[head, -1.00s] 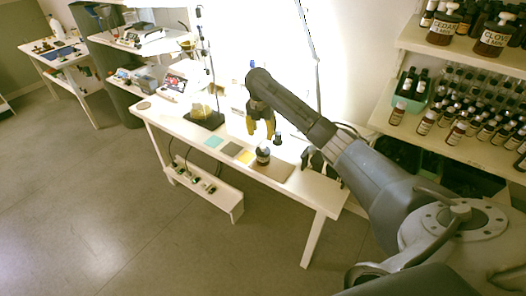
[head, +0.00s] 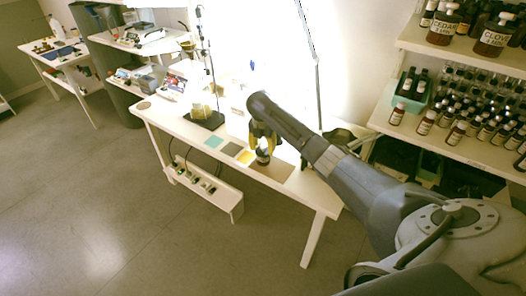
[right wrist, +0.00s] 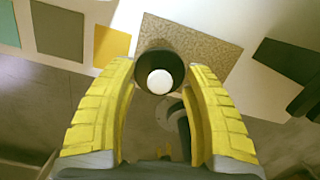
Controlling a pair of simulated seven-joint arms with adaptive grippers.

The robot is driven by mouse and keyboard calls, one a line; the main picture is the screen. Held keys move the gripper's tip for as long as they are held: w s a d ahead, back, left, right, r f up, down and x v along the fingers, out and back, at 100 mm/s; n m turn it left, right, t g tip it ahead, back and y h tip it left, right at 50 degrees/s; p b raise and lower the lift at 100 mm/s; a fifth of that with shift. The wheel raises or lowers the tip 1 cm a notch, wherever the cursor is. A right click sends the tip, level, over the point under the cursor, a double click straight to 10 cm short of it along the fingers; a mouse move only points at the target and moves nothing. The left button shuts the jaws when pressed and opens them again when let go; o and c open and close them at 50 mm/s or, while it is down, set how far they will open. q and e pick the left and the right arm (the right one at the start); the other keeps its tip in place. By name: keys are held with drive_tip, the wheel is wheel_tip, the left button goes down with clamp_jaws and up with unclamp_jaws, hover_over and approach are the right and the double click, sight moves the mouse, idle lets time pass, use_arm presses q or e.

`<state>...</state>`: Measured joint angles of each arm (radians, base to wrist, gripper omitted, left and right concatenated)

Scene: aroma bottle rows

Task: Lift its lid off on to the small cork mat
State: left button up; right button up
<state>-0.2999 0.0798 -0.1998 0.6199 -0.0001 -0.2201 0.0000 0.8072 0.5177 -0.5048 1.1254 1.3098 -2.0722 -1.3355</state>
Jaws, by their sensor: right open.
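A dark bottle (head: 263,158) stands upright at the front left part of a tan speckled rectangular board (head: 280,173) on the white table. In the right wrist view I look down on the bottle's dark round shape, with a round white top (right wrist: 160,82) at its middle. My right gripper (head: 263,141) is open just over the bottle, its yellow fingers pointing down. In the right wrist view the fingers stand on either side of the bottle top, with gaps. A small round brown mat (head: 143,105) lies at the table's far left end. My left gripper is out of view.
Teal (head: 214,142), dark grey (head: 231,149) and yellow (head: 245,157) squares lie in a row left of the board. A stand with a dark base (head: 205,121) is behind them. Shelves with many bottles (head: 455,132) are at the right.

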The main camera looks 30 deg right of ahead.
drive_tip(key=shift+c, duration=0.2)
clamp_jaws()
idle(0.3)
